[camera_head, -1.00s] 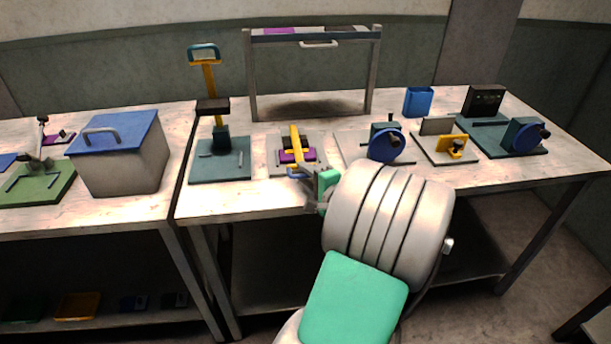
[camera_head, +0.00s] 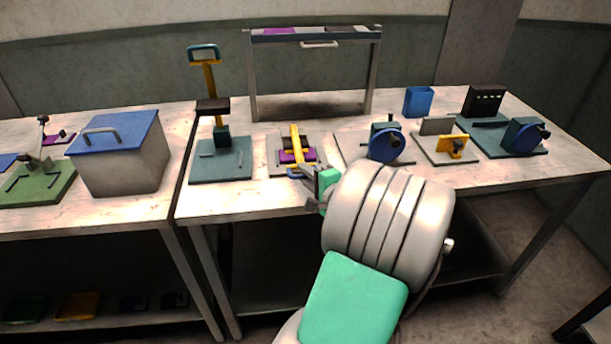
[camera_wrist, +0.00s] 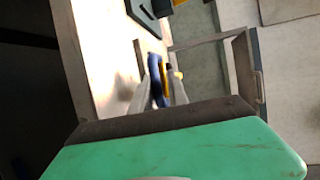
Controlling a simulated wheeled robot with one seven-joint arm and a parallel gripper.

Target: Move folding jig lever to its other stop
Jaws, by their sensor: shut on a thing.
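The folding jig (camera_head: 273,168) stands near the front edge of the right bench, with a purple block (camera_head: 310,155) on its plate. Its yellow lever (camera_head: 294,137) extends over the block towards the front edge. The lever has a blue grip (camera_head: 293,175) at its near end. My gripper (camera_head: 301,175) is at this near end, shut on the blue grip. In the wrist view, the blue grip (camera_wrist: 157,77) shows between the two fingers of my gripper (camera_wrist: 163,80), with yellow behind it. The fingers and wrist partly hide the grip and the lever's end.
A teal-based press (camera_head: 220,165) with a tall yellow post stands left of the jig. A blue-wheeled device (camera_head: 386,146) stands close on its right. A metal frame (camera_head: 252,75) rises behind. A blue-lidded box (camera_head: 120,135) is on the left bench.

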